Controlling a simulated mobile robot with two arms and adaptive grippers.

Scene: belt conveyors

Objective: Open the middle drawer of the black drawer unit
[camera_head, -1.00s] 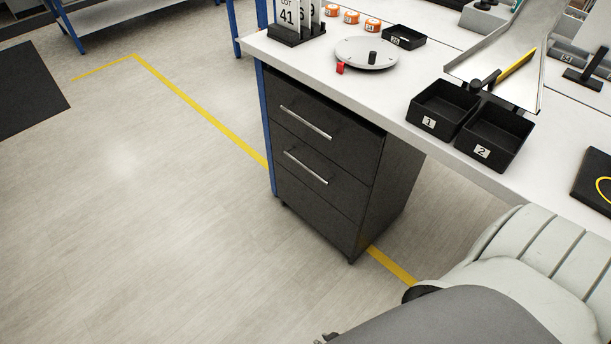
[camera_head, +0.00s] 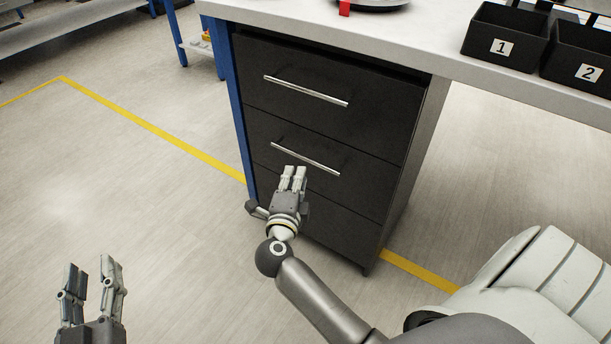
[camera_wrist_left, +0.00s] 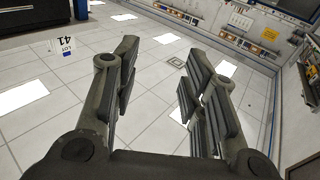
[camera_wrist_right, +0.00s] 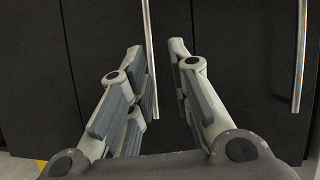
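The black drawer unit (camera_head: 322,135) stands under the white table, with all its visible drawer fronts shut. The middle drawer (camera_head: 357,184) has a horizontal silver bar handle (camera_head: 305,157); this handle also shows in the right wrist view (camera_wrist_right: 149,50). My right gripper (camera_head: 293,173) is in front of the middle drawer, at that handle. In the right wrist view its fingers (camera_wrist_right: 157,48) are apart, with the handle in the gap between them, closer to the left finger. I see no clear grip. My left gripper (camera_head: 91,266) is open and empty over the floor at lower left.
The top drawer's handle (camera_head: 305,90) is just above. The white table (camera_head: 400,52) overhangs the unit and carries black bins (camera_head: 505,37). A blue leg (camera_head: 232,115) stands along the unit's left side. The floor (camera_head: 110,185) at left is clear.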

